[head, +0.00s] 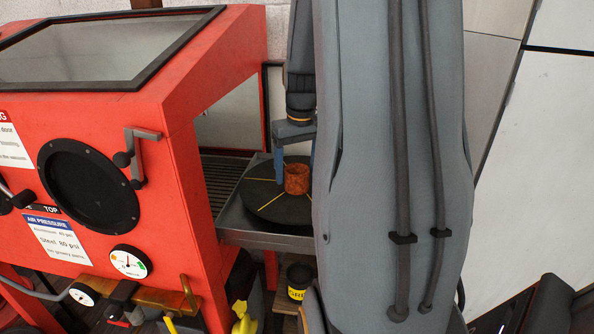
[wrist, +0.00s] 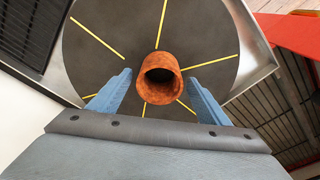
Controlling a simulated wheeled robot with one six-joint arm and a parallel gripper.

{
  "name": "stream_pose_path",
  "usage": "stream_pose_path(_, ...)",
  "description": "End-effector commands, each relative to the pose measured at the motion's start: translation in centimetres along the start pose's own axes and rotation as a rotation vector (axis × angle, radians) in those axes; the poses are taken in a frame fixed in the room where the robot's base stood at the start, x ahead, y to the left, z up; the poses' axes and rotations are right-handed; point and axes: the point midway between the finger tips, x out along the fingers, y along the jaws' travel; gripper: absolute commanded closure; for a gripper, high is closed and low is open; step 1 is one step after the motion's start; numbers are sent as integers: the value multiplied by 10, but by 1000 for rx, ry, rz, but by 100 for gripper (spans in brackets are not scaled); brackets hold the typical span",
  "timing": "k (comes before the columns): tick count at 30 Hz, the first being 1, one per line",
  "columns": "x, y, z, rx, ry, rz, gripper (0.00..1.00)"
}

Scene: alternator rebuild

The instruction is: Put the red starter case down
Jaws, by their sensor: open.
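The red starter case (head: 297,179) is a short, rusty orange-red hollow cylinder. It stands upright on a dark round turntable (head: 262,199) with yellow radial lines. In the wrist view the case (wrist: 160,78) shows its open end near the middle of the turntable (wrist: 205,30). My gripper (head: 296,178) points down over the turntable with blue fingers. In the wrist view my gripper (wrist: 157,88) is open, one finger on each side of the case, with visible gaps between fingers and case. The far side of the case is hidden.
A red blast cabinet (head: 190,150) stands left of the turntable, its side open. A metal tray (head: 262,239) with a raised edge surrounds the turntable. A slatted grate (head: 222,178) lies toward the cabinet. A black-and-yellow can (head: 299,281) stands lower down.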

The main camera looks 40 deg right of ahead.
Motion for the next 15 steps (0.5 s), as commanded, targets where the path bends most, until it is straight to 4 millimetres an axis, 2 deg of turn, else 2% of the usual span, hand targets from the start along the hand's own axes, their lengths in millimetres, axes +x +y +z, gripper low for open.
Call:
stream_pose_path(5, -26, 1, -2, 0, 6, 2, 29)
stream_pose_path(15, -93, 0, -2, 0, 5, 2, 29)
